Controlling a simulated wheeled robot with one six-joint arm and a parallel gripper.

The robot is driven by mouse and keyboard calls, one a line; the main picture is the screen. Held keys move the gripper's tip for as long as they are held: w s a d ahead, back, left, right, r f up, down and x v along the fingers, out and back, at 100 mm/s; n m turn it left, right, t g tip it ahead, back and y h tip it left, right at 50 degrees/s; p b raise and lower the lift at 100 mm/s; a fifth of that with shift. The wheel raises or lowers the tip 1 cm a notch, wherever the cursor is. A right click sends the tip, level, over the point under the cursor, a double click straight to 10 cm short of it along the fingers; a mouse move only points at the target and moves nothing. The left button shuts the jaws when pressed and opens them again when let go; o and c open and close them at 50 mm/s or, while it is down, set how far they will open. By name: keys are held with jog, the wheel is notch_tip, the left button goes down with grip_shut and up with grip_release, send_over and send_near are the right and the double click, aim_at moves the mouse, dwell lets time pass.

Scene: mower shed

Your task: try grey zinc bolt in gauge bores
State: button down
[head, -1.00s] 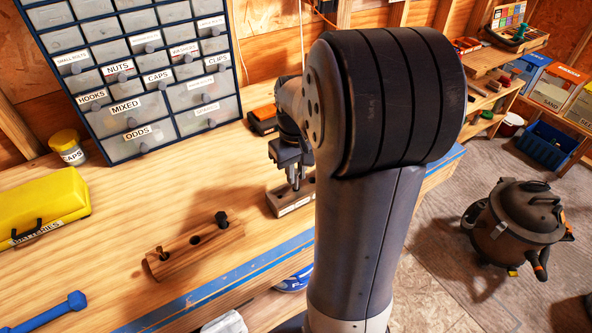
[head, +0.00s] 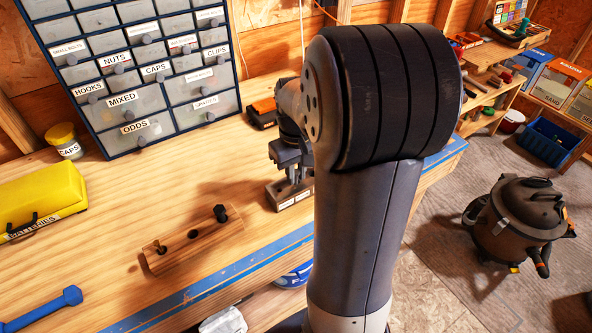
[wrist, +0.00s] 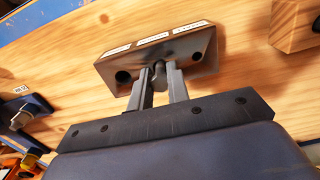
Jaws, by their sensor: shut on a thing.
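In the wrist view the gauge block (wrist: 205,64) shows a dark open bore on the left and another on the right. My gripper (wrist: 160,80) is shut on the grey zinc bolt (wrist: 159,69) over the middle of the block. The fingers hide most of the bolt, and I cannot tell how far it sits in the middle bore. In the head view my gripper (head: 293,177) is low over the block, partly hidden by my arm.
A wooden holder (head: 175,254) carries a black bolt (head: 220,213) and a brassy one (head: 160,247), with an empty hole between. Bench space between holder and cabinet is clear.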

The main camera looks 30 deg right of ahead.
aim_at(296, 171)
jog(key=shift+f, duration=0.25)
jog(key=c, duration=1.3)
grip_release()
notch_tip(296, 171, up, 11)
jog(key=shift+f, duration=0.1)
jog(key=shift+f, duration=0.1)
notch_tip(296, 171, down, 10)
jog(key=shift+f, duration=0.25)
jog(key=shift+r, duration=0.35)
jog(key=shift+f, duration=0.1)
